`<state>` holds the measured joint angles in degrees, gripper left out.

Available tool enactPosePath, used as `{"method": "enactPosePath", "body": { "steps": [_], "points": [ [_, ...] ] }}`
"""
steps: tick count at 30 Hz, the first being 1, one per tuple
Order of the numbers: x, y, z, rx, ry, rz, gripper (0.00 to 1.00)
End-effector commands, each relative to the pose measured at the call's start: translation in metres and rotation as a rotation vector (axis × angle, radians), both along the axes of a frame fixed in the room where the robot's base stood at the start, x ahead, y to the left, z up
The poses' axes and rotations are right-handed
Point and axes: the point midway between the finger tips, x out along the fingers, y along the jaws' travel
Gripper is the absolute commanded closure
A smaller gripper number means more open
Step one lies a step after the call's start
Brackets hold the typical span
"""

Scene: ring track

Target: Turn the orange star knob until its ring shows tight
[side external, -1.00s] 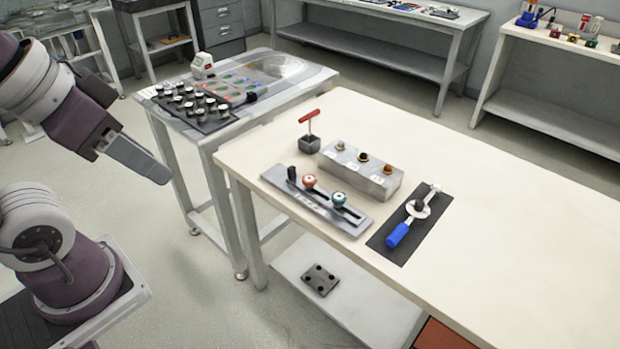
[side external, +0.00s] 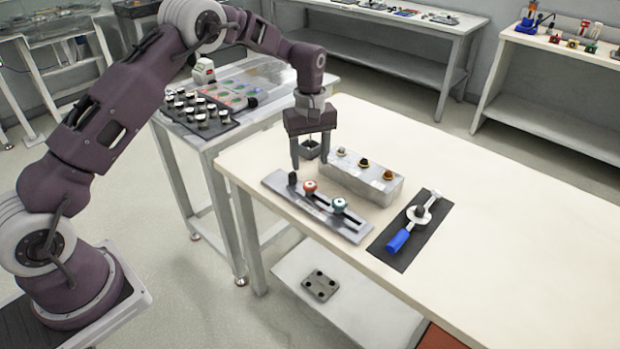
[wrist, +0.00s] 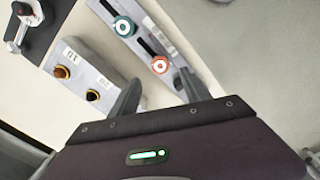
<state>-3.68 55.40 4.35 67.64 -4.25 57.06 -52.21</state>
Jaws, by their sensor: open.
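The orange-red knob (side external: 310,187) with a pale centre sits on a grey slotted plate (side external: 352,232), between a black post (side external: 292,179) and a teal knob (side external: 339,205). My gripper (side external: 310,163) points down with its fingers apart and empty, above and behind the orange-red knob. In the wrist view the orange-red knob (wrist: 160,65) shows just beyond the gap between my fingers (wrist: 158,80), apart from both. The teal knob (wrist: 124,27) is farther up that view. The state of the orange-red knob's ring is too small to read.
A grey block (side external: 372,182) with several small knobs stands close beside my right finger. A small dark block (side external: 311,150) is partly hidden behind my gripper. A blue-handled tool (side external: 400,240) lies on a black mat (side external: 405,255). The table's right side is clear.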

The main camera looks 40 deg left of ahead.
Motion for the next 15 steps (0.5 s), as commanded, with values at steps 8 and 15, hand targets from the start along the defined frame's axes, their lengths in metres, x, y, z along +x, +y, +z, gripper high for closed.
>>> {"method": "enactPosePath", "body": {
  "steps": [8, 15],
  "points": [
    [-0.001, 0.000, -0.051, 0.000, 0.004, 0.001, 0.45],
    [0.000, 0.000, -0.069, 0.000, 0.001, -0.001, 0.45]
  ]
}}
